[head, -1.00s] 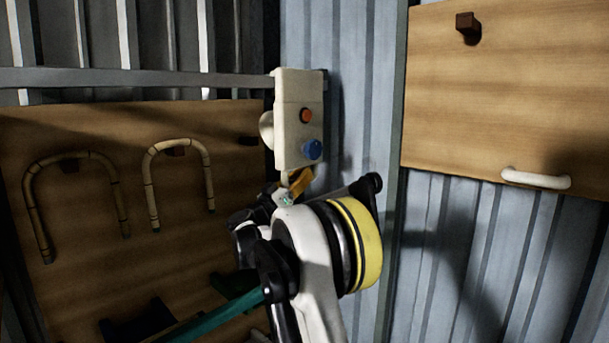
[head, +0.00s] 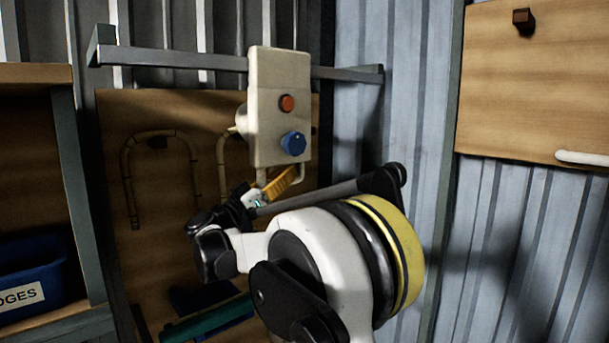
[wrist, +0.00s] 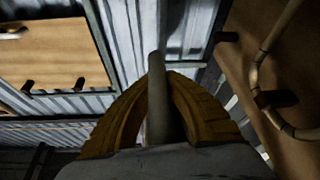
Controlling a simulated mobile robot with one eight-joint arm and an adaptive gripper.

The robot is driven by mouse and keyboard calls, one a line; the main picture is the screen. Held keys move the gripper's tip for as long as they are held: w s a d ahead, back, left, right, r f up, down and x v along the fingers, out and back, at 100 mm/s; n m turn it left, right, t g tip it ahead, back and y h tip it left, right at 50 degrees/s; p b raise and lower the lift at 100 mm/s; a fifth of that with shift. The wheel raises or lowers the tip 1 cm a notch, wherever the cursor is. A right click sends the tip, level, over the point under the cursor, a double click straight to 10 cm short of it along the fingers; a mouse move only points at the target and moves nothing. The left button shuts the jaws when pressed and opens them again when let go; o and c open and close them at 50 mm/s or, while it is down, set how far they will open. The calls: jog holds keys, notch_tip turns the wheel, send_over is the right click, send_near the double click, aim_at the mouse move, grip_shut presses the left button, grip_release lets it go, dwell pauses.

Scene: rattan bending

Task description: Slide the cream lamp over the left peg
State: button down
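The cream lamp (head: 265,75) is a box with an orange button and a blue knob on its front and a round part on its left side. It is upright in the air before the grey rail. My gripper (head: 284,181) is just below it, its yellow fingers closed around a cream rod that seems to be the lamp's handle. The rod (wrist: 157,95) stands between the fingers in the wrist view. The left peg (head: 523,19), dark and short, sticks out of the right wooden board, well apart from the lamp. It also shows in the wrist view (wrist: 78,85).
A cream handle (head: 583,158) is on the right board (head: 540,95). Rattan hoops (head: 160,135) hang on the left board behind my arm. The grey rail (head: 180,59) runs behind the lamp. A blue bin (head: 30,272) stands at the left.

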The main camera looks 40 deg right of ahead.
jog(key=s+a+b, duration=0.1)
jog(key=a, duration=1.2)
jog(key=shift+f, duration=0.35)
jog(key=shift+s+a, duration=0.1)
jog(key=shift+s, duration=0.05)
jog(key=c, duration=1.3)
grip_release()
jog(key=shift+r, duration=0.1)
